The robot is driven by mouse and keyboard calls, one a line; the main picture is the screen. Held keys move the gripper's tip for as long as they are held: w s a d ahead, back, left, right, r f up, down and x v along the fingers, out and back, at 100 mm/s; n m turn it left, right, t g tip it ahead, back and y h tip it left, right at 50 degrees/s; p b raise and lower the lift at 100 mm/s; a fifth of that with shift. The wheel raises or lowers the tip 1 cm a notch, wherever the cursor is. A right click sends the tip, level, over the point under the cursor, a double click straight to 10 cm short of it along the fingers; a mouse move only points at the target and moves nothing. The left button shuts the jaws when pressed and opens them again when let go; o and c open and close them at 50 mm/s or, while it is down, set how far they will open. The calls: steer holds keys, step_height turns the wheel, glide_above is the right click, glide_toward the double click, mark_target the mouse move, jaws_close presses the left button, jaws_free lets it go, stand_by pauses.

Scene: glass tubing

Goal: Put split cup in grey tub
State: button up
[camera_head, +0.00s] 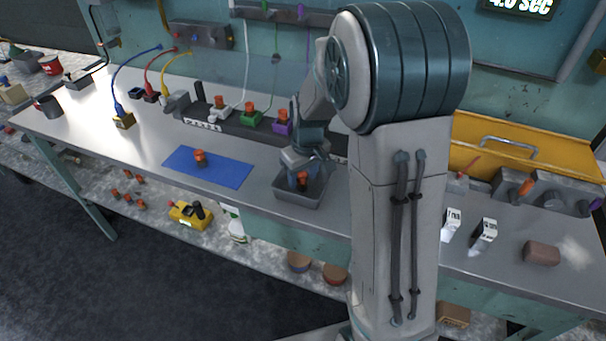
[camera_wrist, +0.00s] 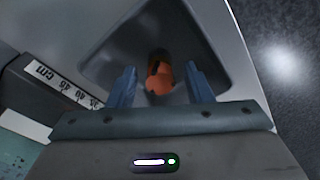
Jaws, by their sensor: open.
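The grey tub (camera_head: 299,200) stands near the front edge of the bench; its inside also fills the middle of the wrist view (camera_wrist: 112,50). A small orange-brown cup (camera_head: 303,180) is inside the tub. In the wrist view the cup (camera_wrist: 159,83) shows a dark slit or gap on its side. My gripper (camera_head: 303,165) is over the tub, pointing down. Its two blue-grey fingers (camera_wrist: 160,88) are spread on either side of the cup, with a visible gap to it on both sides. The cup's underside is hidden.
A blue mat (camera_head: 222,172) with another orange cup-like piece (camera_head: 200,157) lies left of the tub. Behind stands a dark rack (camera_head: 232,127) with coloured holders and a scale strip. Right of my arm are small labelled blocks (camera_head: 484,233) and a brown block (camera_head: 541,252).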

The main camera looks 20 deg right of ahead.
step_height(320, 180, up, 12)
steer(key=s, duration=0.1)
steer(key=s+m+t, duration=0.1)
steer(key=s+m, duration=0.3)
steer(key=s, duration=1.5)
steer(key=shift+s+f, duration=0.35)
steer(key=shift+a, duration=0.15)
